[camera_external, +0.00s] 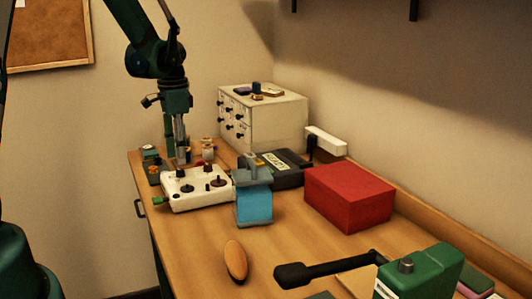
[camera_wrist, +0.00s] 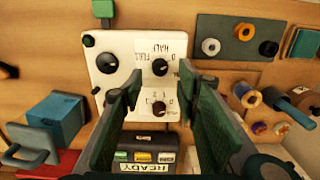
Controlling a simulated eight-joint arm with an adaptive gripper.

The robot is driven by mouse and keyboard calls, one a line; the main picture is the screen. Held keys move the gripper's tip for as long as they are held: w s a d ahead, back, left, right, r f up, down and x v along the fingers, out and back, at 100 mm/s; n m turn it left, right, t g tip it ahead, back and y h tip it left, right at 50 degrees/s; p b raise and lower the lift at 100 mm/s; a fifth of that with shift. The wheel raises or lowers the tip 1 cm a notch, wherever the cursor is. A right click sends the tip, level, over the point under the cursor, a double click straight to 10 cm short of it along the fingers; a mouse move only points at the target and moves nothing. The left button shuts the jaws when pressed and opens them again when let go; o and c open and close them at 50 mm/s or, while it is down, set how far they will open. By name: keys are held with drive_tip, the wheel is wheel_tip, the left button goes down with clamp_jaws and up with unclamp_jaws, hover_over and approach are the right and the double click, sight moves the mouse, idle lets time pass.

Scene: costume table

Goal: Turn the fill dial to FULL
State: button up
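A white control box (camera_external: 199,199) sits on the table in the external view. Its white top (camera_wrist: 120,88) shows in the wrist view with several black knobs. The fill dial (camera_wrist: 160,67) is a round black knob with upside-down printing around it that reads 0, HALF and FULL. Its pointer is too small to read surely. My gripper (camera_wrist: 160,82) is open, its two fingers apart on either side of the fill dial, with nothing held. In the external view my gripper (camera_external: 184,158) points down over the back edge of the box.
A second black knob (camera_wrist: 106,63) and a lower numbered knob (camera_wrist: 159,107) are close by. A dark box marked READY (camera_wrist: 145,142) lies beside the panel. A blue block (camera_external: 254,206), a red box (camera_external: 348,197) and thread spools (camera_wrist: 250,99) stand around.

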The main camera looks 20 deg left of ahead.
sight(180, 170)
drive_tip(key=shift+f, duration=2.4)
drive_tip(key=c, duration=0.9)
